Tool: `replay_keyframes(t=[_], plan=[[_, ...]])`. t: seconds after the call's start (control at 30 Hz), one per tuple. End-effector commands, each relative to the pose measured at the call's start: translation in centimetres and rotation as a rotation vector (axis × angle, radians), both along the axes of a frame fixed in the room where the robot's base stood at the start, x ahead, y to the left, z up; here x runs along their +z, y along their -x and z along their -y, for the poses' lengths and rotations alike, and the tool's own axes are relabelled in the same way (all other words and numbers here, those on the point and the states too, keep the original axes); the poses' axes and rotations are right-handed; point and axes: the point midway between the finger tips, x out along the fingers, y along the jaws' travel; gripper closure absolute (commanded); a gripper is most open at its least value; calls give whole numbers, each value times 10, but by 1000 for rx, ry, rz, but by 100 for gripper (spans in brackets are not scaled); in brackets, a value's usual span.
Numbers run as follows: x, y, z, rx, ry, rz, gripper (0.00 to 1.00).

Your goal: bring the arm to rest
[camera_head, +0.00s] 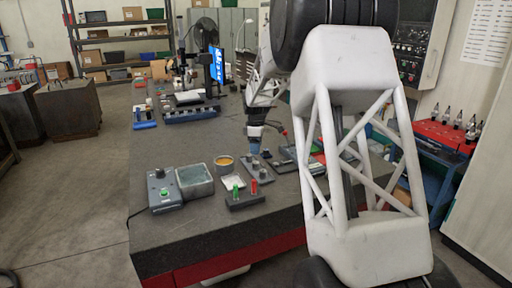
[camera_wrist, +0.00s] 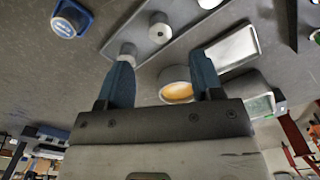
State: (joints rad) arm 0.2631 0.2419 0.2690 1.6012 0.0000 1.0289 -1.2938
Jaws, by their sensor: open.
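My gripper (camera_head: 256,150) is over the work table (camera_head: 160,240), above the small parts near its middle. In the wrist view its two blue fingers (camera_wrist: 162,75) stand wide apart with nothing between them gripped. A grey mould base (camera_head: 258,170) lies below the gripper; in the wrist view the base (camera_wrist: 185,28) carries short round metal posts. One post (camera_wrist: 127,50) shows right at the left fingertip; I cannot tell whether they touch. A second dark plate (camera_head: 284,163) lies to the right, partly hidden behind my arm.
The table's front left is clear. A monitor (camera_head: 216,65) stands at the back.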

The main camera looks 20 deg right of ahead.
Motion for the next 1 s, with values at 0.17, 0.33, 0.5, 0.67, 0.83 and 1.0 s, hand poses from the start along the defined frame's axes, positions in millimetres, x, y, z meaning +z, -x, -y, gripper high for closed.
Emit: replay_keyframes(t=[0.17,0.33,0.5,0.67,0.83,1.0], plan=[[0,0,0,0,0,0,40],[0,0,0,0,0,0,40],[0,0,0,0,0,0,40],[2,2,-2,-5,1,2,40],[12,14,-11,-32,2,8,40],[32,39,-30,-87,5,22,40]])
